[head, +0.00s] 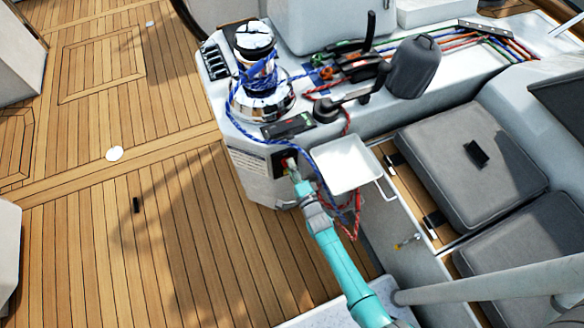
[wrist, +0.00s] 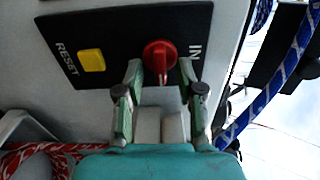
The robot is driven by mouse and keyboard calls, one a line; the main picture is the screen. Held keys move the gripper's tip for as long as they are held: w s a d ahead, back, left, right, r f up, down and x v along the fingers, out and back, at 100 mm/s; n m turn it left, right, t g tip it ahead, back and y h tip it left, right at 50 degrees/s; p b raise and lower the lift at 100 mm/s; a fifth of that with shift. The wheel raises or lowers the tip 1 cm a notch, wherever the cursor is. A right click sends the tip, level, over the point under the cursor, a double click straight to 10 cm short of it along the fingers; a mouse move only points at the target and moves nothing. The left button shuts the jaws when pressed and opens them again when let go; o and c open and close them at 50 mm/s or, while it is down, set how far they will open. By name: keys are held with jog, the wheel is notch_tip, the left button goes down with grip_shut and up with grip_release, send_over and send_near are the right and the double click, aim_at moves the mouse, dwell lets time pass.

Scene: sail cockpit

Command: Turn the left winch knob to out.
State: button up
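The winch knob is a red rotary knob (wrist: 160,58) on a black panel (wrist: 110,22) in the wrist view. The word IN stands to its right and RESET beside a yellow button (wrist: 92,61) to its left. No OUT label is readable. My gripper (wrist: 160,75) is open, its two fingers below and on either side of the knob, with a gap showing between them. In the head view my gripper (head: 291,174) is at the dark panel (head: 281,158) on the white winch pedestal and partly hides it.
A chrome winch (head: 262,98) wrapped in blue rope stands above the panel. A white tray (head: 345,163) is close to the right of my gripper. Blue and red ropes (head: 357,215) hang beside my arm. The teak deck (head: 170,240) on the left is mostly clear.

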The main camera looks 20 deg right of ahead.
jog(key=shift+s, duration=0.1)
jog(key=s, duration=1.1)
jog(key=shift+s, duration=0.4)
jog(key=s+r+n, duration=0.4)
jog(key=s+n, duration=0.1)
jog(key=s, duration=0.7)
jog(key=s+a+r+n+g, duration=0.1)
jog(key=s+r+n+g, duration=0.2)
jog(key=s+r+n, duration=1)
jog(key=s+r, duration=0.5)
jog(key=r, duration=0.4)
jog(key=shift+s+r, duration=0.2)
jog(key=shift+s, duration=0.15)
